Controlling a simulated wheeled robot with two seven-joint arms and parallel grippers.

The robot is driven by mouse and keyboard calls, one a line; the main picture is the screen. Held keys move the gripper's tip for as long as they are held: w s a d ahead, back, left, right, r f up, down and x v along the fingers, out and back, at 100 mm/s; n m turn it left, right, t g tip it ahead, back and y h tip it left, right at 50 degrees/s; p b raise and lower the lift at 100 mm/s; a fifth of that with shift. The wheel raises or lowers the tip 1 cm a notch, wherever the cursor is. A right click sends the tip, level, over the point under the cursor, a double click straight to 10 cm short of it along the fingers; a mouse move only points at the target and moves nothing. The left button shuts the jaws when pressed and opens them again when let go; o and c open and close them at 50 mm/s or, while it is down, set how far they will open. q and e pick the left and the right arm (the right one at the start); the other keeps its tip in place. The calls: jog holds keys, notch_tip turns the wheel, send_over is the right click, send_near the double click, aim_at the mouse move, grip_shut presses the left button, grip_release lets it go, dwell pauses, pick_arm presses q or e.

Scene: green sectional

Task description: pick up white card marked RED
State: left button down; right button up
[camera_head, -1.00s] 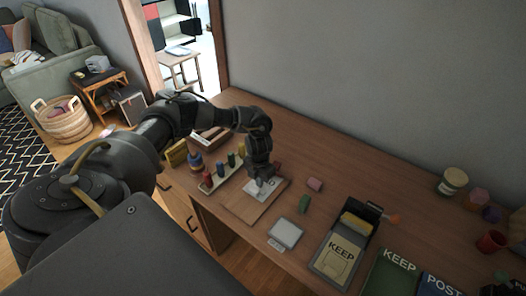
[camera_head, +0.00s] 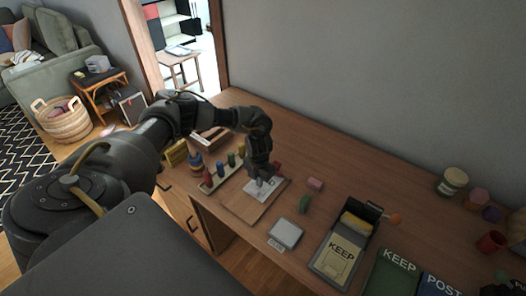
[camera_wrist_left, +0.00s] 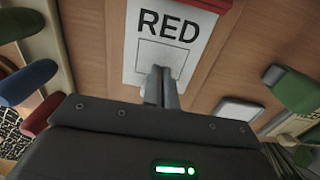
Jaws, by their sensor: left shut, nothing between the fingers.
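The white card marked RED (camera_wrist_left: 185,25) lies on a wooden board in the left wrist view, with a printed square outline below the word. It also shows as a small pale sheet in the head view (camera_head: 254,192), partly hidden by my gripper. My left gripper (camera_head: 261,182) is over the card. In the left wrist view its fingers (camera_wrist_left: 158,75) are shut together, empty, with the tips over the printed square. I cannot tell whether the tips touch the card. My right gripper is not in view.
The wooden board (camera_head: 241,206) sits on the desk. A rack of coloured pegs (camera_head: 209,187) stands just left of it. Right of it are a green block (camera_head: 304,203), a pink block (camera_head: 315,184), a grey pad (camera_head: 286,232) and a KEEP box (camera_head: 337,262).

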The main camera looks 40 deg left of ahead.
aim_at(249, 199)
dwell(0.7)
pick_arm(q)
jog(key=shift+f+b, duration=0.7)
jog(key=shift+f, duration=0.15)
jog(key=shift+r, duration=0.3)
jog(key=shift+s+p, duration=0.1)
jog(key=shift+p, duration=0.25)
jog(key=shift+s, duration=0.15)
jog(key=shift+s+p, duration=1)
jog(key=shift+s, duration=0.2)
jog(key=shift+s+d+p, duration=0.1)
jog(key=shift+s+p, duration=0.85)
jog(key=shift+s, duration=0.7)
notch_tip(249, 199, up, 7)
jog(key=p, duration=0.5)
jog(key=shift+w, duration=0.35)
